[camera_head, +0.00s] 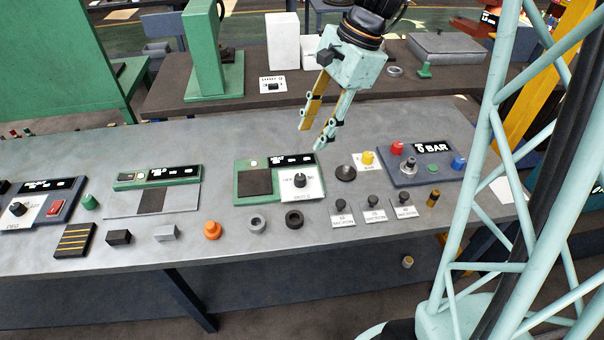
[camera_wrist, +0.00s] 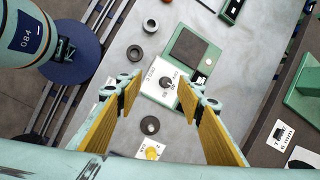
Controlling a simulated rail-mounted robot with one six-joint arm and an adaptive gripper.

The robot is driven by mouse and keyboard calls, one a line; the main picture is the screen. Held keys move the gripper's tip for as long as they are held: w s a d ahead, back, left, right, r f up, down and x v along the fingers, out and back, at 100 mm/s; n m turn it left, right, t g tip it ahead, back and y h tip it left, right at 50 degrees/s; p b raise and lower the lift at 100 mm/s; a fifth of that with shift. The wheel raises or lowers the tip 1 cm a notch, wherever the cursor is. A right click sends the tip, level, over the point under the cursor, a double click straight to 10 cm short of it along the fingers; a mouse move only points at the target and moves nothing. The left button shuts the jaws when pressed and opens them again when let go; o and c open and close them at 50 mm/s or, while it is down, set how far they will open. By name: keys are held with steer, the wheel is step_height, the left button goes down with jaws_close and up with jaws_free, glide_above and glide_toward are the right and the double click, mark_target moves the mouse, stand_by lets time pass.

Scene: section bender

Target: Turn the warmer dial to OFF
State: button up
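A small dark dial (camera_head: 299,180) sits on a white label plate (camera_head: 314,187) at the front right corner of a green unit (camera_head: 245,167) with a dark square pad. I take it as the warmer dial, but its lettering is too small to read surely. In the wrist view the dial (camera_wrist: 166,82) shows between my finger pads; its pointer setting cannot be made out. My gripper (camera_head: 312,138) is open and empty, above and behind the dial, apart from it. Its yellow-padded fingers also show in the wrist view (camera_wrist: 160,92).
A dark round knob (camera_head: 345,173) and a yellow button (camera_head: 368,158) stand right of the dial. Black and grey rings (camera_head: 294,218) lie in front. Several small dark knobs on white plates (camera_head: 373,202) stand front right. A blue-grey panel (camera_head: 420,165) is farther right.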

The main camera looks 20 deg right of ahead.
mark_target(301, 176)
steer(key=w+d+f+m, duration=0.4)
steer(key=w+f, duration=0.1)
steer(key=f, duration=0.4)
steer(key=shift+m+y, duration=0.3)
steer(key=shift+y, duration=0.1)
steer(key=shift+f, duration=0.1)
steer(key=shift+b+x, duration=1.5)
steer(key=shift+x, duration=5.2)
steer(key=shift+s, duration=0.1)
steer(key=c, duration=0.9)
steer(key=shift+o, duration=0.2)
